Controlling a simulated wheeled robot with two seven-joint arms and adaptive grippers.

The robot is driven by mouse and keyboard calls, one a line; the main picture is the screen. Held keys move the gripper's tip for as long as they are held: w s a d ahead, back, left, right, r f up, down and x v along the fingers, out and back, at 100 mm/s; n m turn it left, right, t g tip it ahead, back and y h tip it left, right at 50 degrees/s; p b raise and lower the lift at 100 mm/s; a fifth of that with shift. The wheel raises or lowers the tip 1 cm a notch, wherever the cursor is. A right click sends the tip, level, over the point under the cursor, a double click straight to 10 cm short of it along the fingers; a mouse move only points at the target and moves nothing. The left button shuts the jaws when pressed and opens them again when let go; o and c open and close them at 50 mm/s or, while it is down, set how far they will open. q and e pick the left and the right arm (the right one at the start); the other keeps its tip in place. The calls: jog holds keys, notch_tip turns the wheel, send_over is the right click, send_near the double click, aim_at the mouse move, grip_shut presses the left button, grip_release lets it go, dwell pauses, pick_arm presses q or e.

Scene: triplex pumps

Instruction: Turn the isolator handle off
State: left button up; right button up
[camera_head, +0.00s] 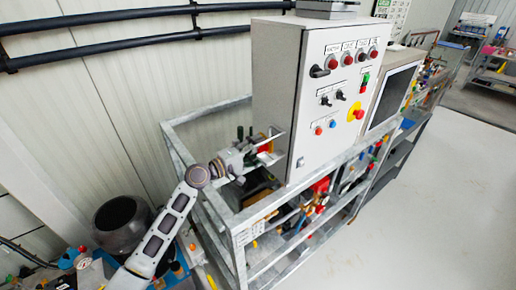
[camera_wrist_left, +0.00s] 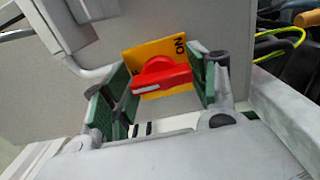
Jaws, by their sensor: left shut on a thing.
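The isolator is a red rotary handle (camera_wrist_left: 162,73) on a yellow plate (camera_wrist_left: 165,47) marked "ON", fixed to the side of the grey cabinet. My left gripper (camera_wrist_left: 160,84) is shut on the red handle, with a green-padded finger at each end of its bar. In the wrist view the bar lies roughly across, slightly tilted. In the head view my left gripper (camera_head: 256,145) reaches the left side of the cabinet (camera_head: 270,90), and a bit of red and yellow shows between its fingers. My right gripper is not in view.
The cabinet front carries lamps, switches and a red emergency stop (camera_head: 358,113) on yellow. A galvanised frame (camera_head: 237,222) with pipes and valves stands below. A dark round vessel (camera_head: 121,222) is at lower left. Open floor (camera_head: 430,200) lies to the right.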

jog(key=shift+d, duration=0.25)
pick_arm(q)
jog(key=o, duration=1)
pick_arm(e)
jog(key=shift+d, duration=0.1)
pick_arm(q)
jog(key=shift+a, duration=0.1)
jog(key=shift+s+a+f, duration=0.1)
jog(key=shift+s+a, duration=0.15)
jog(key=shift+a, duration=0.1)
jog(key=shift+v, duration=5.5)
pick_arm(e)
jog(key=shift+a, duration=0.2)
